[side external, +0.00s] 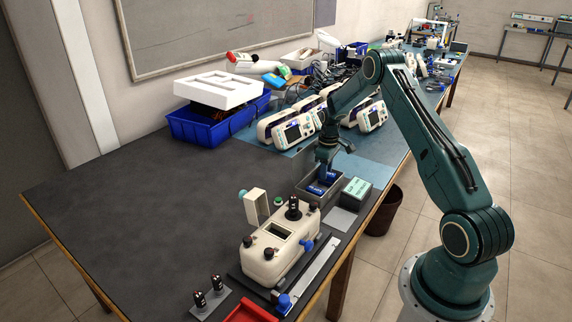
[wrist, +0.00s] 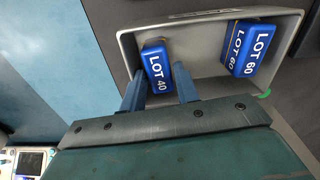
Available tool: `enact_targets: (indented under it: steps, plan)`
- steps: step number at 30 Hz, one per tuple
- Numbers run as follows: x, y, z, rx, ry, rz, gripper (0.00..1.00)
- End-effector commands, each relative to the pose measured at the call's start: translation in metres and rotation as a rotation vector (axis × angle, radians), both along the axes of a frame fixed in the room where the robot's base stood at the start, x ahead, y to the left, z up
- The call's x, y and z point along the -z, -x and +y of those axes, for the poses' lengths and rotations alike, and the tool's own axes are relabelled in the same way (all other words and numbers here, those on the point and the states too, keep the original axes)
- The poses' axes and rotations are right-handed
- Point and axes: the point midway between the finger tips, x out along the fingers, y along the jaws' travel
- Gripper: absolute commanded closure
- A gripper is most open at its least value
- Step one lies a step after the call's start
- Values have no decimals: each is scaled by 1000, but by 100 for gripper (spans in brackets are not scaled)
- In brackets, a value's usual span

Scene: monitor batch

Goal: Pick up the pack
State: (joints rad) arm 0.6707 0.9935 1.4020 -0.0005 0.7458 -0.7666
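A blue pack marked LOT 40 (wrist: 157,68) lies in a grey tray (wrist: 201,62), towards its left end in the wrist view. Blue marked LOT 60 (wrist: 252,47) shows twice at the tray's right end; I cannot tell if this is one pack or two. My gripper (wrist: 158,84) is open, with one finger on each side of the LOT 40 pack and gaps showing. I cannot tell whether the fingertips are down at its height. In the side view my gripper (side external: 325,168) points down over the tray (side external: 306,193), partly hiding it.
A grey box with a pale green label (side external: 355,190) stands right of the tray. A cream device (side external: 275,250) with black knobs stands in front. Several white monitors (side external: 292,132) stand behind on the blue mat (side external: 376,172). The left of the dark table (side external: 150,205) is clear.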

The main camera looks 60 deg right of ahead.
Motion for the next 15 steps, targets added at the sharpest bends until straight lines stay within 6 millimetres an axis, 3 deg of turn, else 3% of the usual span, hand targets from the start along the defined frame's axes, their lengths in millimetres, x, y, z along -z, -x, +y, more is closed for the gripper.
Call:
enact_targets:
  steps: [10, 15]
  plan:
    - [0, 0, 0, 0, 0, 0, 71]
    - [0, 0, 0, 0, 0, 0, 100]
